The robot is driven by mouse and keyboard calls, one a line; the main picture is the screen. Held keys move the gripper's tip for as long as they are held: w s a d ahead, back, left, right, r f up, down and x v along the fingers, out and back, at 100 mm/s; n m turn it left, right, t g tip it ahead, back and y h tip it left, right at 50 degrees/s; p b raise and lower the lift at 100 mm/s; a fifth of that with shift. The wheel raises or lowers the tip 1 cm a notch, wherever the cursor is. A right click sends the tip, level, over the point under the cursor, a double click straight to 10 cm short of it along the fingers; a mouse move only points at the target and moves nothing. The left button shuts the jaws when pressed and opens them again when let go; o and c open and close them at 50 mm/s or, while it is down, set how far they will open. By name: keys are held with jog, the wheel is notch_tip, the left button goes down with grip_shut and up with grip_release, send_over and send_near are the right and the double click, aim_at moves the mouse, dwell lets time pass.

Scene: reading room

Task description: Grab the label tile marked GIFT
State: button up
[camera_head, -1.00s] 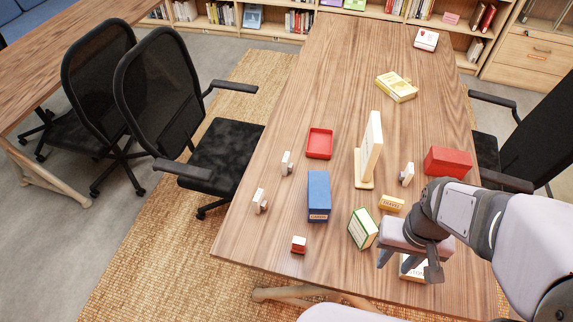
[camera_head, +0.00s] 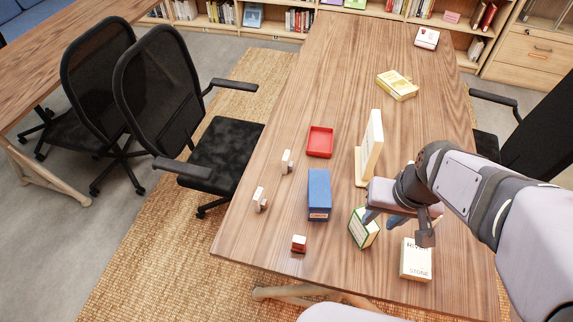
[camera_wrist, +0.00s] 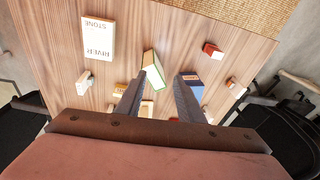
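I cannot read GIFT on anything. Small pale upright blocks, possibly label tiles, stand on the left of the table in the camera_head view, one farther back (camera_head: 286,161) and one nearer (camera_head: 259,199). In the camera_wrist view a similar pale block (camera_wrist: 84,80) stands at the left and another (camera_wrist: 236,87) at the right. My gripper (camera_head: 383,218) is above the table by the green-edged box (camera_head: 362,230). In the camera_wrist view my gripper (camera_wrist: 158,80) has its fingers spread, with the green-edged box showing between and beyond them. I see nothing held.
A blue box (camera_head: 319,195), a red tray (camera_head: 319,142), a tall cream panel (camera_head: 372,140) and a small red-and-white box (camera_head: 299,244) stand around. A RIVER STONE book (camera_head: 416,262) lies at the near right. Yellow books (camera_head: 396,86) lie farther back.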

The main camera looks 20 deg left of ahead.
jog(key=w+a+r+n+t+y+b, duration=0.1)
jog(key=w+a+t+y+b, duration=0.35)
jog(key=w+a, duration=1.2)
jog(key=m+t+h, duration=0.1)
jog(key=t+h, duration=0.3)
jog(key=t, duration=0.3)
send_over(289, 151)
jog(key=s, duration=0.4)
jog(key=shift+m+t+h, duration=0.5)
jog(key=shift+t+h, duration=0.15)
jog(key=shift+h, duration=0.2)
jog(key=f, duration=0.5)
jog(key=s+f, duration=0.1)
jog(key=f, duration=1)
jog(key=shift+s+a+f, duration=0.15)
jog(key=shift+a+f, duration=0.2)
jog(key=shift+f, duration=0.05)
jog(key=shift+d+r+p+x, duration=0.1)
jog(key=shift+p+x, duration=0.5)
jog(key=shift+x, duration=0.85)
jog(key=shift+d+r+p+x, duration=0.1)
jog(key=shift+p+x, duration=0.45)
jog(key=shift+x, duration=1.75)
jog(key=shift+c, duration=0.6)
grip_shut()
